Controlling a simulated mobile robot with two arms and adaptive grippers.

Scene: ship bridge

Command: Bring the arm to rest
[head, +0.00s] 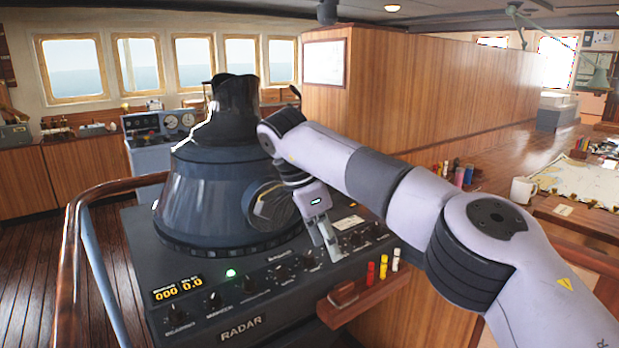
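My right arm (385,180) reaches in from the lower right, over the radar console (330,285). Its wrist bends down, and my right gripper (328,250) points down at the console's knob panel, just right of the dark radar hood (215,190). The fingertips are close to the row of knobs (309,261); I cannot tell whether they touch. The fingers are small and seen at an angle, so their opening is unclear. No held object shows. My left gripper is not in view.
A wooden ledge (345,308) with red, yellow and white pegs (383,267) juts from the console's front right. A curved wooden handrail (75,225) runs at left. A white mug (523,190) and a chart (580,180) lie on the right-hand table. A wood-panelled partition (430,90) stands behind.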

